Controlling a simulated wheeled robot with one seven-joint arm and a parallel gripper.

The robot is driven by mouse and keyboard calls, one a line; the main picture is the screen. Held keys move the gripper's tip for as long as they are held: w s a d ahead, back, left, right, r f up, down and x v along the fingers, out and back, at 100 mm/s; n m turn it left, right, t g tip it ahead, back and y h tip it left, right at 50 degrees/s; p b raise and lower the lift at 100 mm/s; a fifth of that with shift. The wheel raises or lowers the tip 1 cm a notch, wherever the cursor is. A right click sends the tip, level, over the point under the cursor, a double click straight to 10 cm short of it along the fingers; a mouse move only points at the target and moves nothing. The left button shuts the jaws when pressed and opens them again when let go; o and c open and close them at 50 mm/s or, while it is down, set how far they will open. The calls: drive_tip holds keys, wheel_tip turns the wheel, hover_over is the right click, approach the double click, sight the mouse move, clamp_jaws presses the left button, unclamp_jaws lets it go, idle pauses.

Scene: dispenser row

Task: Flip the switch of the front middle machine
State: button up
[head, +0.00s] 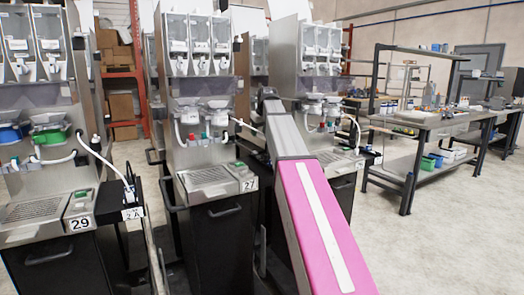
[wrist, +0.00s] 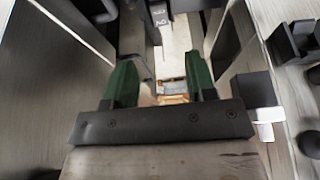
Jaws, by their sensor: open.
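The front middle machine (head: 205,150) is a steel dispenser labelled 27 in the head view. A small green switch or button (head: 238,165) shows on its front panel by the label; its position is too small to tell. My gripper is hidden in the head view, where my arm reaches forward along the right side of machine 27. In the wrist view my gripper (wrist: 162,70) is open, its two green fingers apart with nothing between them. It points into a narrow gap between flat grey panels, and I cannot tell which machine they belong to. The switch is not recognisable there.
Machine 29 (head: 45,150) stands at the left, and another dispenser (head: 310,50) stands right of my arm. A workbench (head: 430,125) with small items is further right. Free floor (head: 430,245) lies at the right front. Brown boxes (head: 118,45) stand behind.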

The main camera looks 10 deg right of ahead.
sight(255, 152)
drive_tip(key=x, duration=1)
drive_tip(key=shift+w+f, duration=0.2)
drive_tip(key=shift+f, duration=0.15)
drive_tip(key=c, duration=0.9)
